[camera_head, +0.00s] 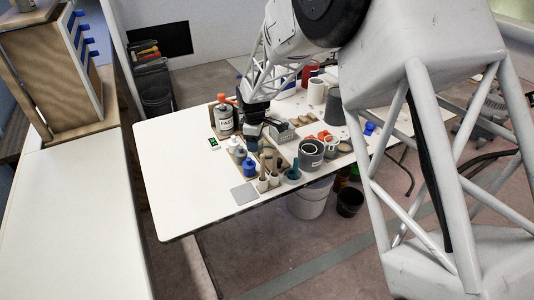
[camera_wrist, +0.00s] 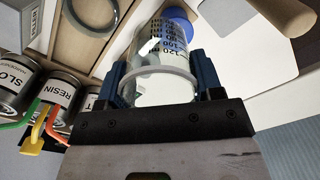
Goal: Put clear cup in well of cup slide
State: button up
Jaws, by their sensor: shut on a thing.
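The clear cup (camera_wrist: 160,56) with dark printed graduation marks sits between the two blue fingers of my gripper (camera_wrist: 162,72) in the wrist view. My gripper is shut on it, and the cup's rim faces the camera. In the head view my gripper (camera_head: 253,132) is over the white table, among the small containers; the cup cannot be made out there. A wooden holder (camera_wrist: 66,45) with a grey ring (camera_wrist: 94,14) shows at the upper left of the wrist view. I cannot tell whether it is the cup slide.
The white table (camera_head: 182,182) is clear at its left and front. Labelled cans (camera_wrist: 62,92) with coloured handles stand left in the wrist view. A large can (camera_head: 223,121), a blue-topped bottle (camera_head: 249,168), a grey container (camera_head: 310,154) and a grey square pad (camera_head: 244,194) surround the gripper area.

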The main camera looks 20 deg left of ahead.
jog(key=w+d+r, duration=0.1)
jog(key=w, duration=0.9)
jog(key=shift+w+r, duration=0.15)
jog(key=shift+r, duration=0.15)
jog(key=shift+f, duration=3.15)
jog(key=shift+f, duration=1.85)
jog(key=shift+f, duration=0.1)
jog(key=o, duration=1)
notch_tip(320, 180, up, 12)
jog(key=shift+r, duration=0.1)
